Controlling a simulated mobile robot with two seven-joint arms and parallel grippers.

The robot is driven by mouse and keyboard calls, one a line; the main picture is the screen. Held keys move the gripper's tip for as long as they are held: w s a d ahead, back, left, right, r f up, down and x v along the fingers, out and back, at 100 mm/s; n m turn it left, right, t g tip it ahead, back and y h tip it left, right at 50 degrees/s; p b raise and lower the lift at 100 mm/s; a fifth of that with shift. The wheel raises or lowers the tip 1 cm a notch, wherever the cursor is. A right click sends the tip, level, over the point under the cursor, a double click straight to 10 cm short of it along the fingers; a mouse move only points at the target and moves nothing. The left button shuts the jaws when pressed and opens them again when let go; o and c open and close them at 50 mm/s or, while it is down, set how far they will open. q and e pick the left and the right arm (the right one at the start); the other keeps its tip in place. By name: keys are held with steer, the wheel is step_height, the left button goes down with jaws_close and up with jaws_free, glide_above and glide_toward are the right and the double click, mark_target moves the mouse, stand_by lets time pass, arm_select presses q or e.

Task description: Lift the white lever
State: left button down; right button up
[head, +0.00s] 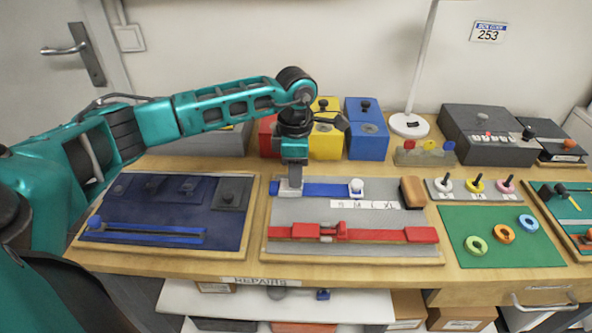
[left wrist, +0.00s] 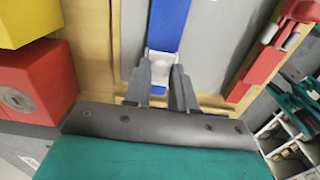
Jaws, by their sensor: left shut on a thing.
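A blue bar (head: 318,190) lies on the grey board (head: 385,248) in the middle of the table, with a white round knob (head: 356,187) toward its right end. A white piece at the bar's left end shows between the fingers in the left wrist view (left wrist: 160,64). My left gripper (head: 291,187) reaches down from above and is shut on this white piece; its fingers (left wrist: 161,75) lie on either side of it. The fingers partly hide it in the head view. I cannot tell whether it is raised. My right gripper is not in view.
A red bar (head: 390,234) lies along the board's front. Red, yellow (head: 325,142) and blue (head: 367,140) boxes stand close behind the gripper. A dark blue board (head: 165,215) is at left, a green mat (head: 475,222) with rings at right. A brown block (head: 412,192) sits beside the knob.

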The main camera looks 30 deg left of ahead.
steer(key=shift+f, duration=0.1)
